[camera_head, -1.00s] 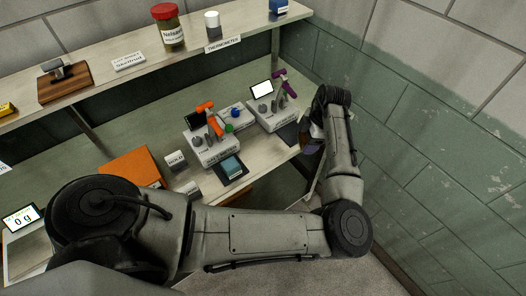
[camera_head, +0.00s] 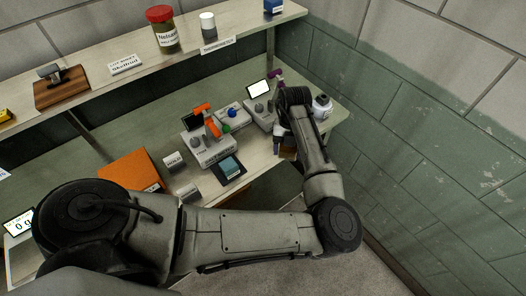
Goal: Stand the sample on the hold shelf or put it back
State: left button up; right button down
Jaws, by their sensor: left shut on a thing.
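My left gripper (camera_head: 279,147) is at the right end of the bench, in front of the right-hand device (camera_head: 259,112). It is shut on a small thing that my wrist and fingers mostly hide. A brownish patch (camera_head: 289,154) shows beside the fingers; I cannot tell whether it is the sample. My right gripper is not in view.
A device with an orange handle (camera_head: 208,150) and a dark pad (camera_head: 229,168) stand mid-bench. A white bottle (camera_head: 321,106) stands at the right end. The upper shelf (camera_head: 105,89) holds a red-lidded jar (camera_head: 162,32) and a white-capped jar (camera_head: 207,25). A scale display (camera_head: 22,222) is far left.

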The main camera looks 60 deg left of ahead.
pick_arm(q)
send_over(263, 157)
jog(key=f, duration=0.6)
jog(key=shift+w+a+f+b, duration=0.1)
jog(key=shift+w+a+b, duration=0.25)
jog(key=shift+a, duration=0.05)
jog(key=shift+f, duration=2.05)
jog(key=shift+f+b, duration=0.1)
jog(key=shift+b, duration=0.2)
jog(key=o, duration=1.1)
jog(key=shift+c, duration=0.2)
jog(key=p+v, duration=0.1)
jog(key=v, duration=1.1)
